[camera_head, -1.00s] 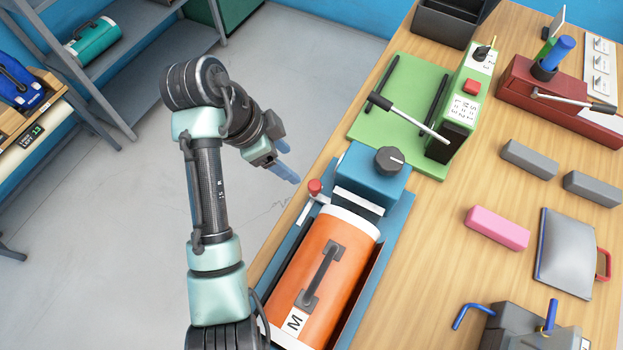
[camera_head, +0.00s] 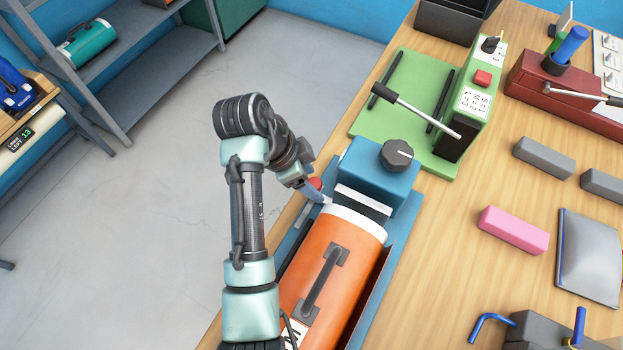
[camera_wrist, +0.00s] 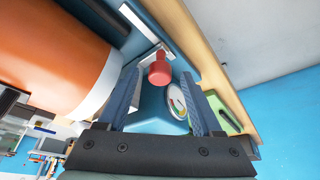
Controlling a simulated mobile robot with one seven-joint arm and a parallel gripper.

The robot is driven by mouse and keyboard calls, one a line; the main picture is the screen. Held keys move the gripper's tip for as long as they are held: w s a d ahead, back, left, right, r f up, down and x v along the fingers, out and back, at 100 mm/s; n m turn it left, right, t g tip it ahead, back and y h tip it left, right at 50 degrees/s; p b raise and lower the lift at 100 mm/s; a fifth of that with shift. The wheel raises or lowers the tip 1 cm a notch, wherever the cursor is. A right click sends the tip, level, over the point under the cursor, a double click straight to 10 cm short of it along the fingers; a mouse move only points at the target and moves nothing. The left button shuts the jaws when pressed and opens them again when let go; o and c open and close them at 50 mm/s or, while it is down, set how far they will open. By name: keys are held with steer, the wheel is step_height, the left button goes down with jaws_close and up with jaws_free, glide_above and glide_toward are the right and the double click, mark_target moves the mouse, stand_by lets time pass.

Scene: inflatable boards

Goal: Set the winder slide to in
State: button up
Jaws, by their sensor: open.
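The blue winder (camera_head: 366,176) stands on the table, with an orange roll (camera_head: 325,275) in its cradle. A red knob (camera_head: 315,183) on a pale bar at the winder's left side appears to be its slide; my gripper partly hides it in the head view. In the wrist view the red knob (camera_wrist: 159,72) stands out from the pale bar, between and beyond my fingertips. My gripper (camera_head: 322,195) is open and empty beside the winder's left side; its two blue fingers (camera_wrist: 160,82) flank the knob in view. I cannot tell whether they touch it.
A round gauge (camera_wrist: 177,103) shows on the winder. A black dial (camera_head: 397,155) sits on its top. A green press (camera_head: 400,120) with a lever stands just behind it. The pink block (camera_head: 513,230) lies to the right. Floor is open left of the table.

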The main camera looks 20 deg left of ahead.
steer(key=shift+w+d+f, duration=0.1)
steer(key=shift+d+f, duration=0.05)
steer(key=shift+f, duration=0.2)
jaws_close()
stand_by(1.2)
